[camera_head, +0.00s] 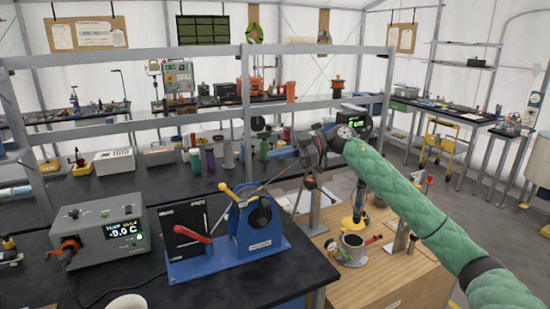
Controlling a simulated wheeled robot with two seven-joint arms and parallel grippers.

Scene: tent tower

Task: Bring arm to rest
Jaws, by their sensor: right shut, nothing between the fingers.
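My right arm (400,195), in a green quilted sleeve, reaches in from the lower right toward the middle of the view. My right gripper (311,180) is at its far end, shut and empty, above the gap between the black bench and the wooden cabinet. It appears apart from the blue device (258,235) with the yellow lever to its left. My left gripper is not in view.
A grey temperature box (103,232) and a black panel with a red lever (187,235) stand on the black bench (215,288). A metal cup (353,248) and tools stand on the wooden cabinet (385,285). Metal rails (130,124) cross behind the bench.

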